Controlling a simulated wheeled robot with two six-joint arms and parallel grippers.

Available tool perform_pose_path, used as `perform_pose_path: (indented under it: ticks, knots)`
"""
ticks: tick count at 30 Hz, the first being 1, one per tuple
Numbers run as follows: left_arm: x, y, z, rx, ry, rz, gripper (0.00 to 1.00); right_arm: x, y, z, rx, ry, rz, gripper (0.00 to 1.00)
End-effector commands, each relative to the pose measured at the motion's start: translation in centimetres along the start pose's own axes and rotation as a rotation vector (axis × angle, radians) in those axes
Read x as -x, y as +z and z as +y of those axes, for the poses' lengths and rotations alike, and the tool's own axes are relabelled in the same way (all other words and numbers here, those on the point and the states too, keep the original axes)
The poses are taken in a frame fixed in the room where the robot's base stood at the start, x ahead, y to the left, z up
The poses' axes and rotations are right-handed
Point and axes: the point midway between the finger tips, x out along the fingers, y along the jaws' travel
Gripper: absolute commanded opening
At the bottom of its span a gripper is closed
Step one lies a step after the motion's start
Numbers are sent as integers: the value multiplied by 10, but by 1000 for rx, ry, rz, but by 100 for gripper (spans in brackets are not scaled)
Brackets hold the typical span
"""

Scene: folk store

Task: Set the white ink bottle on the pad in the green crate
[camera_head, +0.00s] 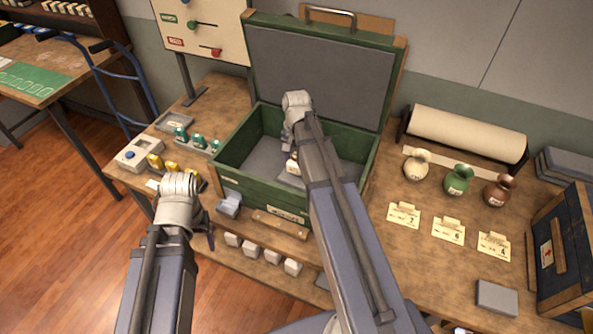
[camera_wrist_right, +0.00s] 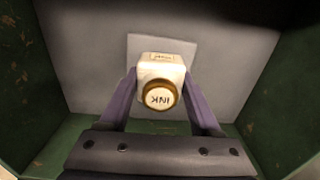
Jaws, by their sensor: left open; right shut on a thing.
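The green crate (camera_head: 231,190) stands open on the table, with its grey-lined lid (camera_head: 318,75) raised. The white ink bottle (camera_wrist_right: 162,70), with a gold-rimmed cap marked INK, is between the fingers of my right gripper (camera_wrist_right: 160,78). My right gripper is shut on it inside the crate. A lighter grey square pad (camera_wrist_right: 136,46) shows behind the bottle on the grey crate floor (camera_wrist_right: 90,60). The wrist view does not settle whether bottle and pad touch. In the head view my right arm hides part of the crate. My left gripper (camera_head: 203,236) is open, left of the crate's front.
Several pale blocks (camera_head: 250,248) line the front. Three vases (camera_head: 458,180), tags (camera_head: 447,231) and a paper roll (camera_head: 467,135) are at the right. A dark cabinet (camera_head: 566,240) stands far right.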

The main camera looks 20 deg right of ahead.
Motion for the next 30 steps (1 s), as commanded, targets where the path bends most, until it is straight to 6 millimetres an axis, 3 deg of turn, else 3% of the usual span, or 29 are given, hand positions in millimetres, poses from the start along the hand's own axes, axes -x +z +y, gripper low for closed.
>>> perform_pose_path:
  ticks: [8,21,22,30]
  knots:
    - [-35,-2,3,0,0,0,73,-35,0,0,0,0,0,7]
    - [-39,-2,4,0,0,0,73,-39,0,0,0,0,0,7]
    - [-38,-2,4,0,0,0,73,-39,0,0,0,0,0,66]
    - [-37,-2,4,0,0,0,73,-37,0,0,0,0,0,94]
